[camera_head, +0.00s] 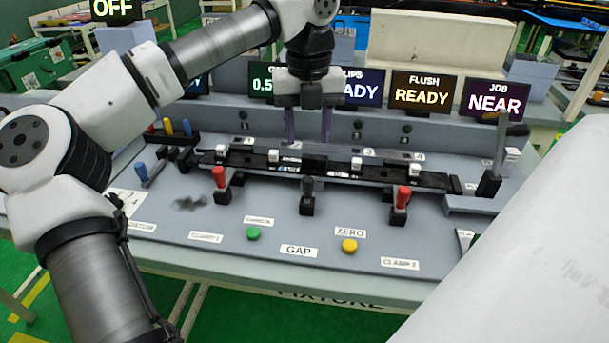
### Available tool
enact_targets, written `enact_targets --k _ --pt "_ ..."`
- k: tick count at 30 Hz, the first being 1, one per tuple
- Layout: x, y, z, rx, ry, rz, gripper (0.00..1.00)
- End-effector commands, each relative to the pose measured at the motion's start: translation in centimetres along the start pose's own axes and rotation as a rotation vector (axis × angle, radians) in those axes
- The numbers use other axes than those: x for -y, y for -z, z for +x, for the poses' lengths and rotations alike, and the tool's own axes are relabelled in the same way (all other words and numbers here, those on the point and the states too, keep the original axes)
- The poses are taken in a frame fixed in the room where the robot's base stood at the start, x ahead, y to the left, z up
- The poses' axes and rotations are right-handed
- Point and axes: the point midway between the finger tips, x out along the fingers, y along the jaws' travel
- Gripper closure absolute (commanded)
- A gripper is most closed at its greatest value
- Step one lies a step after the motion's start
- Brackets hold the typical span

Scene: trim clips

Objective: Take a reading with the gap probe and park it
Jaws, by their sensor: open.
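My gripper (308,138) hangs open above the back of the fixture, fingers pointing down with a clear space between them. A dark-handled piece in a black block (307,198) stands at the front middle, behind the GAP label (299,251); I cannot tell whether it is the gap probe. The black rail (335,168) with white clips runs across the fixture below and in front of my gripper.
Red-handled clamps stand at left (219,178) and right (403,197). A green button (254,233) and a yellow button (349,246) sit in front. The flush display (422,91) reads READY; the job display (494,99) reads NEAR. A tall lever (500,150) stands at right.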

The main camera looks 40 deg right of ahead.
Motion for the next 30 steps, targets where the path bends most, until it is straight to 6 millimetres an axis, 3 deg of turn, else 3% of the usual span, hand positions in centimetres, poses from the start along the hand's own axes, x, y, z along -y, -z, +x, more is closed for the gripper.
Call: enact_targets --k 15,21,30 --pt "0.1 0.1 10.1 -0.003 0.004 0.003 0.55" --pt "0.1 0.1 11.9 -0.001 0.004 0.004 0.55" --pt "0.1 0.1 12.2 -0.001 0.004 0.004 0.55"
